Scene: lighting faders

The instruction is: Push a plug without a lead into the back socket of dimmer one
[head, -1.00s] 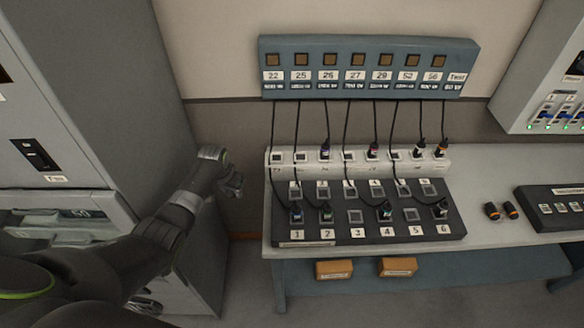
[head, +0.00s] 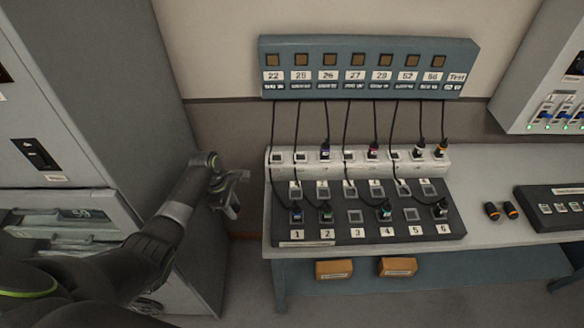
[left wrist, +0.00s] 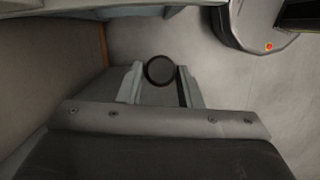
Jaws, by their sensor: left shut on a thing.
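The dimmer pack (head: 334,232) is a black sloped box on the table with two rows of sockets, numbered 1 to 6 along the front. At number 1, a plug with a lead (head: 296,214) sits in the front socket. The back socket of dimmer one (head: 295,191) shows no plug in it. My left gripper (head: 233,206) is left of the table, apart from the pack. In the left wrist view, its fingers (left wrist: 160,88) are shut on a dark, round-ended thing, probably a plug (left wrist: 159,70). My right gripper is out of view.
Two loose black plugs with orange bands (head: 501,211) lie right of the pack. A white socket strip (head: 460,158) stands behind it, with leads hanging from the blue wall panel (head: 367,50). A grey cabinet (head: 130,130) stands at left.

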